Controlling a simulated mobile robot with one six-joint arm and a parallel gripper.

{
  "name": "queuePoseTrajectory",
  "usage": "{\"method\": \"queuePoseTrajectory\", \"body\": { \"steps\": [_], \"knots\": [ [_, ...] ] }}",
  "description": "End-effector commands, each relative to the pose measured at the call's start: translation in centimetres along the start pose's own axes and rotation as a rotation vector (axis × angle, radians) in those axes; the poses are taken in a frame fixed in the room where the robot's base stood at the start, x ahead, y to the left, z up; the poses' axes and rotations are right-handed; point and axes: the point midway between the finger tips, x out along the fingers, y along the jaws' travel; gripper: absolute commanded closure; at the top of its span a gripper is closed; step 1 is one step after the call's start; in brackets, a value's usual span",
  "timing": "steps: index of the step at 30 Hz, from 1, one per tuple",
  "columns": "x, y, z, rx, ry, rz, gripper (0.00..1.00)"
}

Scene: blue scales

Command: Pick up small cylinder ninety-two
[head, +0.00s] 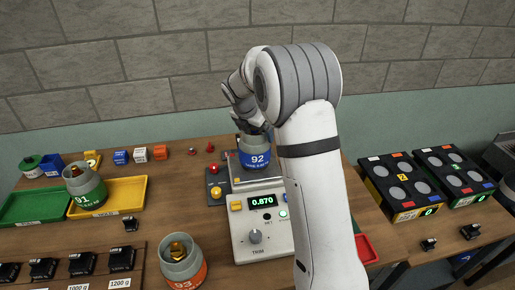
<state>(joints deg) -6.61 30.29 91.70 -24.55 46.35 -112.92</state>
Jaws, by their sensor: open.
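The small cylinder 92 (257,153) is grey with a blue label band and stands upright on the plate of the scale (262,228), whose display reads 0.870. My gripper (246,115) is at the top of this cylinder, with its fingers pointing down. My gripper is open. My wrist and forearm hide part of the fingers and the right side of the scale, so I cannot tell whether the fingers touch the cylinder.
Cylinder 93 (183,265) with an orange band stands at the front. Cylinder 91 (86,187) stands by the green tray (30,207) and yellow tray (125,194). Black weights (82,264) lie front left. Black panels with round recesses (400,184) are at the right.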

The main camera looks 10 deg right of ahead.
Motion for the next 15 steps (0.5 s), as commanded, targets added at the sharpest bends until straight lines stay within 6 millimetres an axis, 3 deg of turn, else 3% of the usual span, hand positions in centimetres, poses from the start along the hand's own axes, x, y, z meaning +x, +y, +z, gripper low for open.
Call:
{"method": "queuePoseTrajectory", "body": {
  "steps": [3, 15],
  "knots": [
    [-0.02, 0.01, -0.02, 0.000, 0.000, 0.000, 0.01],
    [-0.07, 0.04, -0.06, -0.001, 0.000, 0.000, 0.34]
  ]
}}
